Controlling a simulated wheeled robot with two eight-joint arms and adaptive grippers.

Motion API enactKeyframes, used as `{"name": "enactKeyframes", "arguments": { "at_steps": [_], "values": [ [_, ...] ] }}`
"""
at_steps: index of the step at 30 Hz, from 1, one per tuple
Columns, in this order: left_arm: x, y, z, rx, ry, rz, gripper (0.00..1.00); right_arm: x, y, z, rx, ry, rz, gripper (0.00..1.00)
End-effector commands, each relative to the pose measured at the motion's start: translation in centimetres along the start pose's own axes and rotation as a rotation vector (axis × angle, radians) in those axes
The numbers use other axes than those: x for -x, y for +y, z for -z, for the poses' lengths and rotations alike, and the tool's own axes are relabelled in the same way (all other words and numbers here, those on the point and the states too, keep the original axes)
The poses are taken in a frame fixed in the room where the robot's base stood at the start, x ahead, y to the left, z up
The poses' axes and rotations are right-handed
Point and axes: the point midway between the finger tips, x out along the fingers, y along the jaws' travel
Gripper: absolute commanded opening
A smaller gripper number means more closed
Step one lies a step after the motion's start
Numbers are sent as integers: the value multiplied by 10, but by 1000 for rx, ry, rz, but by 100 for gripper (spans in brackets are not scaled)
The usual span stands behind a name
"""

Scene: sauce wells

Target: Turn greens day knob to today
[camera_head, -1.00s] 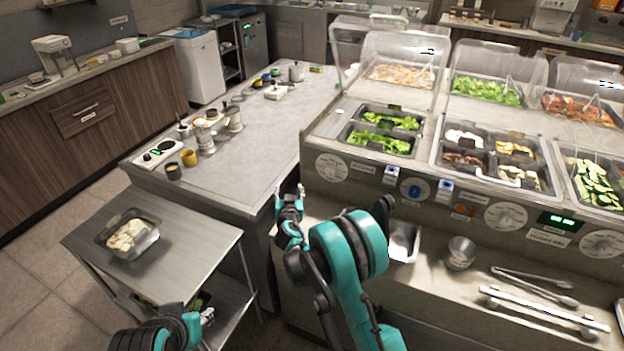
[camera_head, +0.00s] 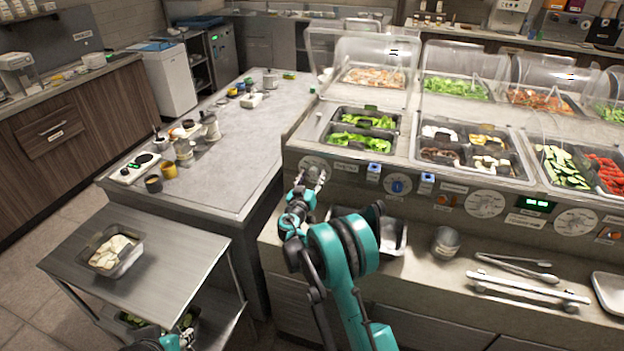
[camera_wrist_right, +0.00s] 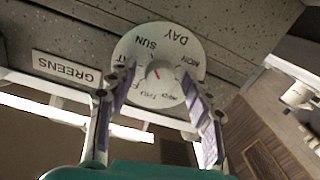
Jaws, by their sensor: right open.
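The greens day knob is a round white dial (camera_wrist_right: 128,48) with a pale centre knob (camera_wrist_right: 160,76) and a small red mark. The day names appear upside down in the right wrist view; SUN is near the red mark's upper end, but I cannot tell which end points. A GREENS label (camera_wrist_right: 67,69) is beside it. My right gripper (camera_wrist_right: 157,88) is open, its two fingers on either side of the centre knob; contact is unclear. In the head view my right gripper (camera_head: 311,183) is at the counter's front panel, partly hiding the dial.
More white dials (camera_head: 486,204) and a green-lit display (camera_head: 537,204), too small to read, are along the panel. Below are a metal cup (camera_head: 446,243) and tongs (camera_head: 515,262). A steel cart (camera_head: 190,255) stands left. Greens trays (camera_head: 388,128) are above.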

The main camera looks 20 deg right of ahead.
Motion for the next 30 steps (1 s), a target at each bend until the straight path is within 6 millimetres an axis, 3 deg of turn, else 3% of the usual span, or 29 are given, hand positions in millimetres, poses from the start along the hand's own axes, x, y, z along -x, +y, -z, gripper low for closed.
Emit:
{"name": "enactKeyframes", "arguments": {
  "at_steps": [8, 13, 14, 23, 30],
  "values": [
    [0, 0, 0, 0, 0, 0, 36, -2, 0, 0, 0, 0, 0, 48],
    [0, 0, 0, 0, 0, 0, 36, -2, 0, 0, 0, 0, 0, 3],
    [0, 0, 0, 0, 0, 0, 36, -2, 0, 0, 0, 0, 0, 1],
    [-1, 0, 0, 0, 0, 0, 36, -2, 0, 0, 20, -1, 0, 1],
    [-3, 0, -2, 0, 0, 0, 36, -2, 0, -1, 131, -8, 1, 1]
  ]
}}
